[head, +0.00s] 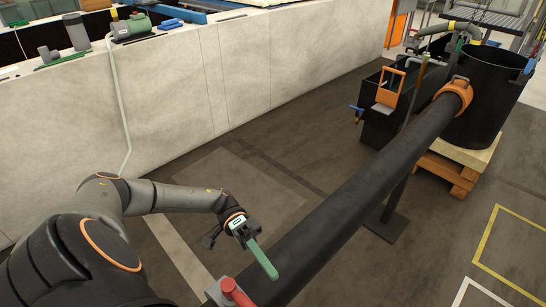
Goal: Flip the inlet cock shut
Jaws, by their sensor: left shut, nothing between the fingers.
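A red handle-like part (234,291) shows at the bottom edge, at the near end of the thick black pipe (350,190). It looks like the inlet cock, but its lower part is cut off by the frame, so I cannot tell its full position. My left gripper (273,272) is shut and empty, its pale green fingers together and pointing down to the right. It is just above and to the right of the red part, in front of the pipe in the picture. I see a gap between the fingertips and the red part. My right gripper is out of view.
The pipe runs up right to an orange clamp (459,92) at a black tub (490,100) on a wooden pallet (446,175). A black tank with a blue tap (356,110) stands beside it. A pale wall (200,85) bounds the left; floor between is clear.

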